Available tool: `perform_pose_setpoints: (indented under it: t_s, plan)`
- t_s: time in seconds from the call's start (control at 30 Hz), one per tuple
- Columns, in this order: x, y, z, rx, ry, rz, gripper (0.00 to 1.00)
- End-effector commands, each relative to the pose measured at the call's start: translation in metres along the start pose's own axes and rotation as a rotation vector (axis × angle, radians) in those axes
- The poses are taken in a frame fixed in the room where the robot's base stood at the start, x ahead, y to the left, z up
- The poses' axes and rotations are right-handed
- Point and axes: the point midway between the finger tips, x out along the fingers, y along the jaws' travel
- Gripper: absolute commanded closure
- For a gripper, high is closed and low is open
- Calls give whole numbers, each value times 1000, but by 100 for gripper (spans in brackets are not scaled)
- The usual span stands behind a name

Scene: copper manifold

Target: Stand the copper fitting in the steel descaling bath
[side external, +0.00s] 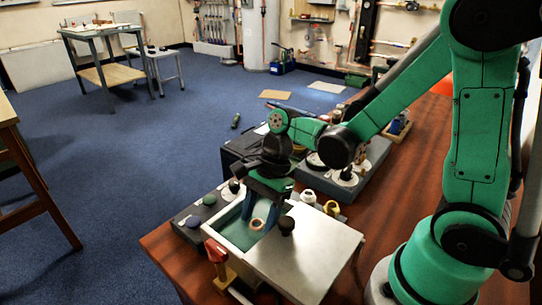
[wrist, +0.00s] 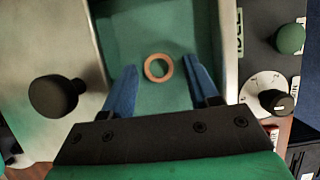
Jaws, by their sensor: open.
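The copper fitting (wrist: 147,68) shows end-on as a ring in the wrist view, inside the green-looking basin of the steel descaling bath (wrist: 120,35). In the side external view the fitting (side external: 257,227) is a small copper piece in the bath's opening (side external: 226,238), and it looks upright. My gripper (wrist: 160,68) is open, with one blue finger on each side of the fitting and a visible gap at both. In the side view my gripper (side external: 259,214) points down into the bath. I cannot tell whether the fitting's base touches the bath floor.
A steel lid plate with a black knob (side external: 287,225) covers the near right part of the bath. A red-handled valve (side external: 216,252) stands at its front left corner. A dark control panel with a green knob (wrist: 290,38) and a dial (wrist: 268,92) lies alongside.

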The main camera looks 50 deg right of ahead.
Motion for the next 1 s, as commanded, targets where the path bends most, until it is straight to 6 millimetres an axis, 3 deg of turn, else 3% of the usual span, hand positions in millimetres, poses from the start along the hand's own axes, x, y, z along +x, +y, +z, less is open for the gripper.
perform_pose_setpoints:
  t_s: [0.4,0.73,0.87,1.0]
  plan:
    - [-70,1,0,3,0,-1,46]
    - [-97,1,0,-28,10,-9,46]
    - [-97,6,0,-270,96,-81,46]
    - [-96,10,-4,-761,310,-182,46]
